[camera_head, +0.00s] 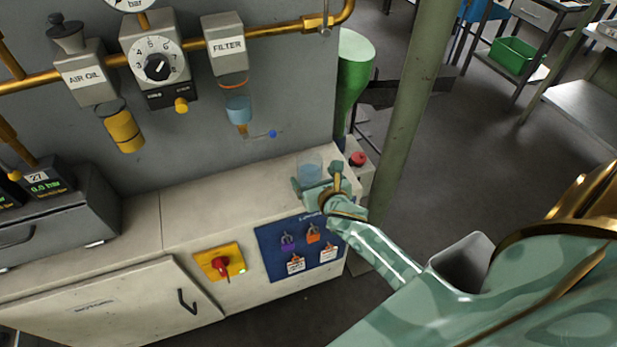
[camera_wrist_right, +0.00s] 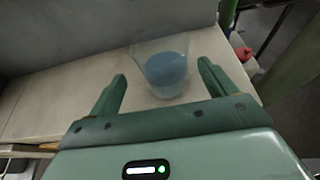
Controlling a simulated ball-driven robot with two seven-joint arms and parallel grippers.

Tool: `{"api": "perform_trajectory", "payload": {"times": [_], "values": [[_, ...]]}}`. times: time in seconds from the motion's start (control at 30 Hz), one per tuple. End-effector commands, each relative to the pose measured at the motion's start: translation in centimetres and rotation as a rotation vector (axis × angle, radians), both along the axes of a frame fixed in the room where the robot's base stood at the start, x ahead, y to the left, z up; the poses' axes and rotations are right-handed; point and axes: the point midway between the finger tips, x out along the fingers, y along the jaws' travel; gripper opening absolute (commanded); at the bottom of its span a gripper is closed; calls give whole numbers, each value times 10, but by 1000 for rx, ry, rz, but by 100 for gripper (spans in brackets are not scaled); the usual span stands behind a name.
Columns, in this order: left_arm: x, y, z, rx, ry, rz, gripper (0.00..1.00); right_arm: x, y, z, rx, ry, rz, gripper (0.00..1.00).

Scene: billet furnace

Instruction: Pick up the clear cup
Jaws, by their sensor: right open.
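The clear cup (camera_head: 310,167) stands on the right end of the cabinet top and holds bluish liquid. My right gripper (camera_head: 321,184) is right at the cup in the head view, and its palm hides the cup's lower part. In the right wrist view the cup (camera_wrist_right: 165,70) shows ahead, between the two open fingers (camera_wrist_right: 163,85) and nearer the right one. A gap shows on the left side; I cannot tell whether the right finger touches it. My left gripper is not in view.
The cabinet top (camera_head: 215,203) is clear to the left of the cup. The grey wall panel behind it carries a filter unit (camera_head: 230,70) and brass pipe. A green post (camera_head: 410,100) and a red button (camera_head: 358,158) are close on the right.

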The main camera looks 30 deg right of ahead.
Motion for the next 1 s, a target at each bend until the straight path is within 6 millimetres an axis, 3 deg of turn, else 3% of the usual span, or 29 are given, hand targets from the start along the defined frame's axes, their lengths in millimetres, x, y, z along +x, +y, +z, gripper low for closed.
{"api": "perform_trajectory", "payload": {"times": [0.4, 0.67, 0.83, 1.0], "values": [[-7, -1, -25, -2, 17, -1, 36, 44, -15, -26, 3, 0, 0, 84], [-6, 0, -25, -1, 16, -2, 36, 47, -16, -24, 1, -1, 1, 84], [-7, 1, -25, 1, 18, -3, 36, 47, -16, -24, 2, -1, 0, 36], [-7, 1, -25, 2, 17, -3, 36, 47, -16, -24, 2, -1, 0, 35]]}}
